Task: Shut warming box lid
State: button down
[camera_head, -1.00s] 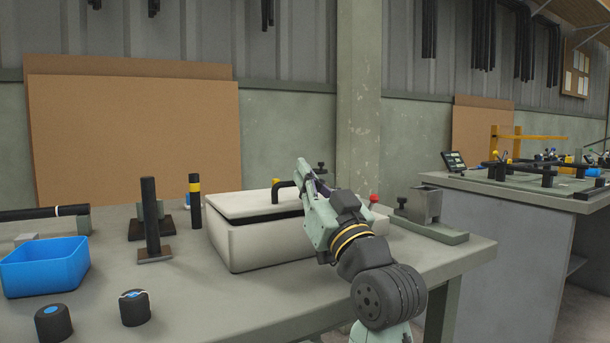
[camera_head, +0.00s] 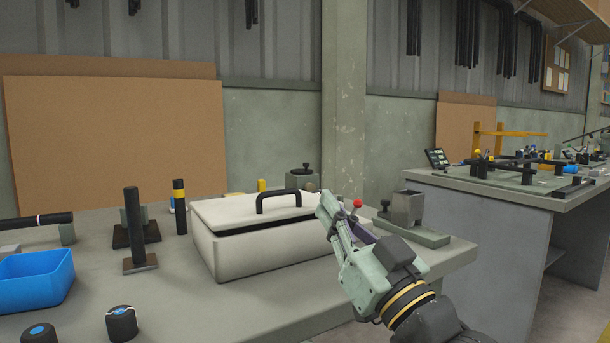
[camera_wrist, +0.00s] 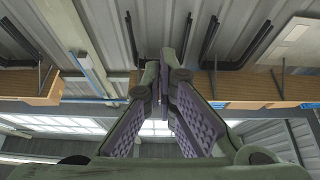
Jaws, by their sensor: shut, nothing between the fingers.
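The warming box (camera_head: 250,257) is a cream-white box on the workbench in the head view. Its lid (camera_head: 235,211) lies over the top, slightly tilted, with a dark gap showing along the front and right side. A black arched handle (camera_head: 278,197) stands on the lid. My gripper (camera_head: 328,204) is just right of the box's right end, pointing up and left, and looks apart from the lid. It is shut and empty. In the wrist view my fingers (camera_wrist: 160,92) meet at their tips, with the wall and ceiling beyond; the box is not seen there.
A grey metal fixture (camera_head: 408,218) stands right of my gripper, with a red knob (camera_head: 357,204) close by. Left of the box are a black post (camera_head: 136,225), a yellow-banded post (camera_head: 180,207), a blue bin (camera_head: 38,282) and black cylinders (camera_head: 121,322).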

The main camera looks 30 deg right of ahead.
jog(key=p+x, duration=0.3)
jog(key=p, duration=0.8)
jog(key=shift+p, duration=0.4)
jog(key=shift+w+m, duration=0.15)
jog(key=shift+m, duration=0.15)
notch_tip(320, 180, up, 5)
jog(key=p, duration=0.5)
send_over(263, 196)
jog(key=s+d, duration=0.3)
jog(key=d, duration=0.1)
jog(key=shift+w+d+f, duration=0.1)
jog(key=shift+w+f, duration=0.05)
jog(key=shift+f, duration=1.05)
jog(key=shift+w+d+f, duration=0.1)
jog(key=shift+f, duration=1.1)
